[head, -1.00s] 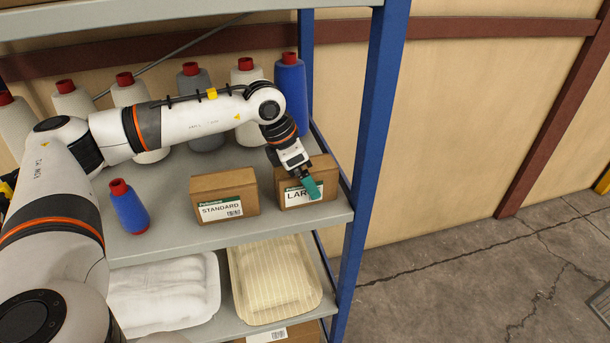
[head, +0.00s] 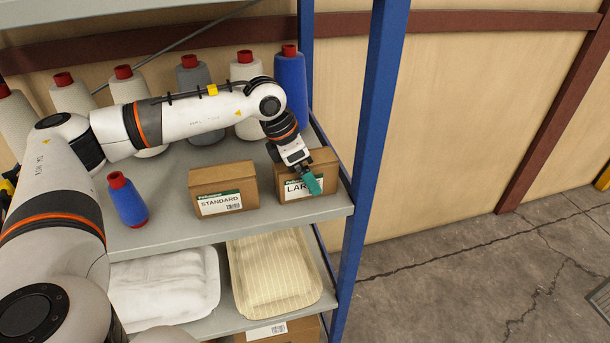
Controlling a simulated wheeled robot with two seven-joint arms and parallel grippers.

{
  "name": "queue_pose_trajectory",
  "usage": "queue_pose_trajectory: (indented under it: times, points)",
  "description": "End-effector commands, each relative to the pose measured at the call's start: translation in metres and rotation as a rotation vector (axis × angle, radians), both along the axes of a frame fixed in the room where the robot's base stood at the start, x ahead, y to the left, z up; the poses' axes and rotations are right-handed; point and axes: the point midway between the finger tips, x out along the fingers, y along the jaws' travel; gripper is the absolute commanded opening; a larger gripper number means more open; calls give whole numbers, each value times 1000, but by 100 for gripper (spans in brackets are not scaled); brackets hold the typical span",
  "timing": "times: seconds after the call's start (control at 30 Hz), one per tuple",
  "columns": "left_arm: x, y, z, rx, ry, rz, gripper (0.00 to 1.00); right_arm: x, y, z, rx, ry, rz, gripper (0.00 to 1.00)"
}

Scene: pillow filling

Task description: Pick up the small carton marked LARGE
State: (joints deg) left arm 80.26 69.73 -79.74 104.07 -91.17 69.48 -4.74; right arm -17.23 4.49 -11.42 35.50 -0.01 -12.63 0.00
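The small brown carton marked LARGE (head: 325,164) stands upright on the upper shelf, near its right end. The label is partly covered, with "LAR" readable. My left gripper (head: 312,183) reaches down over this carton from above. A teal finger lies in front of the carton's front face. The other finger is hidden, so I cannot tell whether the gripper is open or shut, or whether it touches the carton. A similar carton marked STANDARD (head: 222,187) stands to its left, a gap apart. My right gripper is not in view.
A blue spool (head: 127,202) stands at the shelf's left front. Several large thread cones (head: 195,80) line the back. A blue rack post (head: 370,150) rises right of the LARGE carton. Below, the lower shelf holds a striped cream pillow (head: 272,270) and a white one (head: 165,285).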

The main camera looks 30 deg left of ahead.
Motion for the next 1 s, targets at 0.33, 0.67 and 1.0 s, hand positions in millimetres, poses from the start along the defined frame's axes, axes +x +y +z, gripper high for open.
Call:
queue_pose_trajectory:
  times: [0.33, 0.67, 1.0]
  points:
    - [0, 0, 0, 0, 0, 0, 74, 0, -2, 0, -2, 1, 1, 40]
    - [0, 0, 1, -1, -1, 0, 36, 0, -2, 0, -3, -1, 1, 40]
    - [2, -1, 16, -2, -7, 0, 36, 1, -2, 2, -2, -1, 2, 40]
